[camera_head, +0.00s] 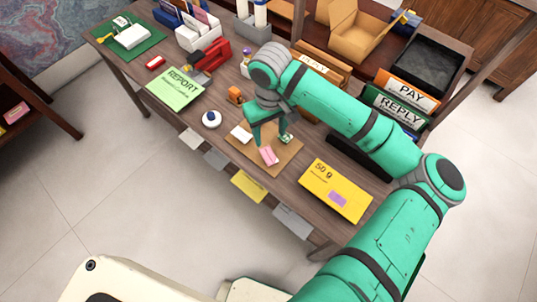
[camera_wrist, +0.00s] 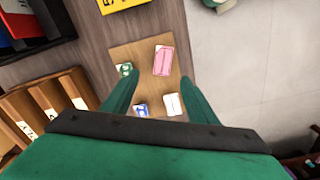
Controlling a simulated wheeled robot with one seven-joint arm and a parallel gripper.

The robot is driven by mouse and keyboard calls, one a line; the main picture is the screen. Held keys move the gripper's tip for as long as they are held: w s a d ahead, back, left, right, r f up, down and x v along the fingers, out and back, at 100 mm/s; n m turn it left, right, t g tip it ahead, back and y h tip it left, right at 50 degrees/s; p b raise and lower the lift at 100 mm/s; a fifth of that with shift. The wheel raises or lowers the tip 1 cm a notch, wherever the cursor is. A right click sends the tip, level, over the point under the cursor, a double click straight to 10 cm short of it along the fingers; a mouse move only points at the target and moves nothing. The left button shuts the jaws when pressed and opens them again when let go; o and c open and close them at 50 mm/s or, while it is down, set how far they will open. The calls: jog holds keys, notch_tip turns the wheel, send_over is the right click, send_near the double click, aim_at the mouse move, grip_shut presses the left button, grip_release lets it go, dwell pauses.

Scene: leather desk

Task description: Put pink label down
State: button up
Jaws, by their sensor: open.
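The pink label (camera_head: 269,156) looks to be lying flat on the brown board (camera_head: 284,162), near its front edge. In the wrist view the pink label (camera_wrist: 163,60) sits just beyond the fingertips, towards the right side of the board (camera_wrist: 143,78). My gripper (camera_head: 268,140) is above the board with its fingers apart. In the wrist view my gripper (camera_wrist: 160,77) is open, with nothing visibly clamped between its green fingers. The exact height of the fingertips above the board is hard to tell.
A green label (camera_wrist: 124,70), a blue label (camera_wrist: 141,110) and a white label (camera_wrist: 173,104) share the board. A yellow 50 g envelope (camera_head: 335,190) lies to the right. A green report (camera_head: 175,89) and a round white-and-blue item (camera_head: 211,119) are to the left. Paper tabs hang along the front edge.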

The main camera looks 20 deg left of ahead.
send_over(268, 155)
jog(key=f, duration=0.4)
jog(key=shift+w+d+f, duration=0.2)
jog(key=shift+w+f, duration=0.1)
jog(key=shift+f, duration=0.1)
jog(key=f, duration=0.5)
jog(key=shift+s+a, duration=0.1)
jog(key=shift+s, duration=0.25)
jog(key=shift+f, duration=0.1)
jog(key=shift+f, duration=0.25)
jog(key=c, duration=1.2)
jog(key=shift+r, duration=0.15)
